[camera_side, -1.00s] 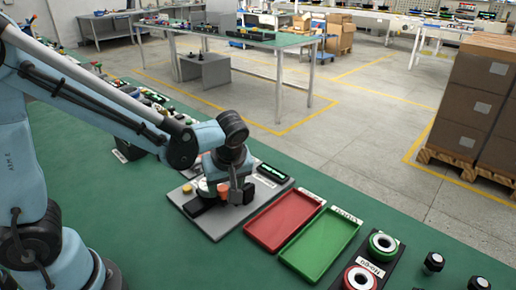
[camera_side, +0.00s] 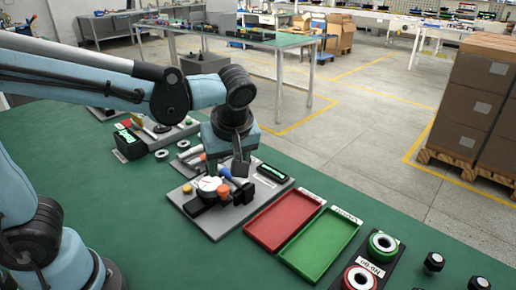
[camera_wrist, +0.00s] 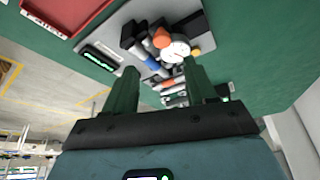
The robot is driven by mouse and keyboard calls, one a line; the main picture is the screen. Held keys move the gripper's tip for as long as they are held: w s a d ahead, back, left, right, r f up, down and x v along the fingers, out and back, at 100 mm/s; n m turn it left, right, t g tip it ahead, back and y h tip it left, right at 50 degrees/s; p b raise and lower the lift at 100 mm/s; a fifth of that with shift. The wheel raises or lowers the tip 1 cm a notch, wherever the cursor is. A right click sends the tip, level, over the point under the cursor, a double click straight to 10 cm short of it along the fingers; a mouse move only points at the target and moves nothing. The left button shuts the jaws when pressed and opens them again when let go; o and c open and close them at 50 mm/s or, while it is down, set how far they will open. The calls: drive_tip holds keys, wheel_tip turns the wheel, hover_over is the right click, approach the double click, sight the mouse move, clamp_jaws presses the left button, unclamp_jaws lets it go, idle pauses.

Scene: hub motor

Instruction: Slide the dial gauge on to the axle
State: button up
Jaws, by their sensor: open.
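The dial gauge (camera_side: 208,185), with a round white face, sits on a grey base plate (camera_side: 215,228) beside a black fixture. It also shows in the wrist view (camera_wrist: 177,50) next to an orange knob (camera_wrist: 162,38). A grey shaft, possibly the axle (camera_wrist: 139,48), lies beside it in the wrist view, close to a blue part (camera_wrist: 152,64). My gripper (camera_side: 233,172) is above the plate, just right of the gauge in the side view. In the wrist view my gripper (camera_wrist: 162,80) has its fingers wide apart with nothing held. Exactly where the axle ends is unclear.
A red tray (camera_side: 285,221) and a green tray (camera_side: 321,247) lie right of the plate. A black holder with ringed parts (camera_side: 382,243) is farther right. A small black box with a green display (camera_side: 272,172) sits at the plate's back edge. Other parts stand at the back left.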

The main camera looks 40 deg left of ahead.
drive_tip(key=shift+v, duration=1.35)
drive_tip(key=s+a+f+m+t+h, duration=0.3)
drive_tip(key=a+m+t+h, duration=0.1)
drive_tip(key=m, duration=0.9)
drive_tip(key=shift+s+a+f+m+t, duration=0.3)
drive_tip(key=shift+s+a+t, duration=0.1)
drive_tip(key=shift+t, duration=0.3)
